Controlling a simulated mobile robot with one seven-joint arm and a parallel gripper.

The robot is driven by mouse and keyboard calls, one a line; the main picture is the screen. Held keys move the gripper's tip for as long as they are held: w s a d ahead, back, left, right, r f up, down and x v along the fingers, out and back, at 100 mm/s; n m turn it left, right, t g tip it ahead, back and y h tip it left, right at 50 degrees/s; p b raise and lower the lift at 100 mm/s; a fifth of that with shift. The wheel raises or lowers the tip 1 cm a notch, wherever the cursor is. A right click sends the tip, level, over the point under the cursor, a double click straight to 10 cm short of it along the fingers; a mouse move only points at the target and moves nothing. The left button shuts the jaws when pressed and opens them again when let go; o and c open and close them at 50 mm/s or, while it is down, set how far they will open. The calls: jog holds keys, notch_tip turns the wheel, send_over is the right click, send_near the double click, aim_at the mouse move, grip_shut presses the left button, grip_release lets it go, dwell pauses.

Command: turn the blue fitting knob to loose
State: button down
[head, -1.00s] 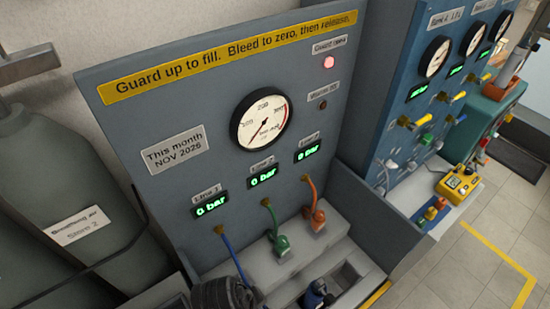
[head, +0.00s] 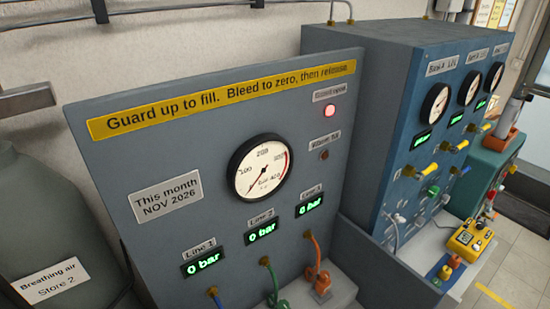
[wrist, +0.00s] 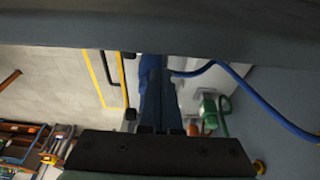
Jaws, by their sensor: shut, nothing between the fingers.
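In the wrist view my gripper (wrist: 161,98) shows as two dark fingers close together with nothing between them. A blue part (wrist: 149,68) shows just beyond the fingertips; I cannot tell whether it is the blue fitting's knob or whether the fingers touch it. A blue hose (wrist: 249,96) curves away to its right. In the head view only the top of the blue hose (head: 215,297) shows, under the Line 1 display (head: 204,262), which reads 0 bar. The blue fitting and my gripper are outside the head view.
A green fitting (wrist: 209,107) stands right of the fingers in the wrist view. The head view shows the orange fitting (head: 321,281), a gauge (head: 261,168) and a lit red lamp (head: 330,111). A dark panel edge (wrist: 75,30) crosses the top of the wrist view.

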jog(key=shift+w+d, duration=0.15)
jog(key=shift+d, duration=0.45)
dwell(0.7)
jog(key=shift+s+d+r+p, duration=0.15)
jog(key=shift+s+p, duration=0.2)
jog(key=shift+p, duration=0.95)
jog(key=shift+s+d+p, duration=0.3)
jog(key=shift+p, duration=0.65)
jog(key=p+v, duration=0.1)
jog(key=v, duration=0.1)
jog(key=p+v, duration=0.2)
jog(key=v, duration=0.1)
jog(key=shift+d+r, duration=0.25)
jog(key=shift+r, duration=0.15)
jog(key=shift+w+d, duration=0.1)
jog(key=shift+w, duration=0.05)
